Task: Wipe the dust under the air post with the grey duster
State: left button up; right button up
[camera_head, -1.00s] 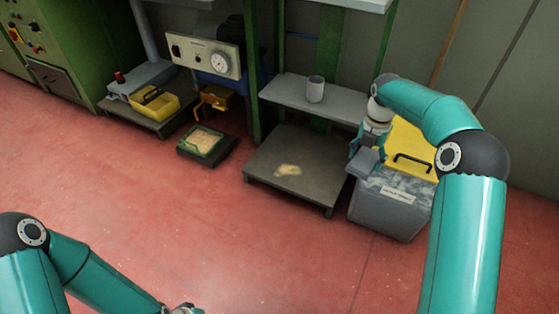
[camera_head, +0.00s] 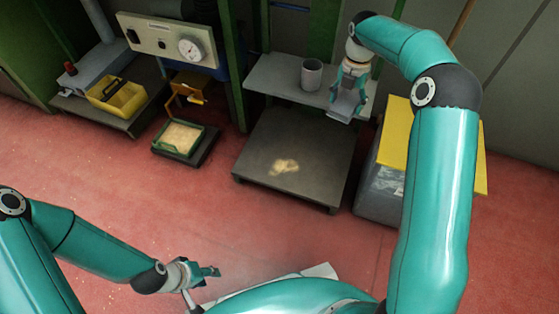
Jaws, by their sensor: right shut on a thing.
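A pale yellowish patch of dust (camera_head: 284,166) lies on the dark low platform (camera_head: 255,150), below a grey shelf (camera_head: 280,80) between green posts. I cannot tell which part is named the air post. My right gripper (camera_head: 346,100) is shut on a grey block-like thing, seemingly the grey duster (camera_head: 342,112), in front of the shelf's right end. It appears above and to the right of the dust, apart from it. The gripper's fingers partly hide the duster. My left gripper (camera_head: 208,272) is low in the view, over the red floor, with its opening unclear.
A grey cup (camera_head: 311,75) stands on the shelf, left of my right gripper. A grey bin (camera_head: 378,192) with a yellow lid (camera_head: 393,140) stands right of the platform. A tray of pale grains (camera_head: 180,138) and a yellow caddy (camera_head: 117,96) are at left. Red floor (camera_head: 110,190) is open in front.

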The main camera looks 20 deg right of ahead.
jog(key=shift+w, duration=0.15)
jog(key=shift+w+a, duration=0.1)
jog(key=shift+a, duration=0.1)
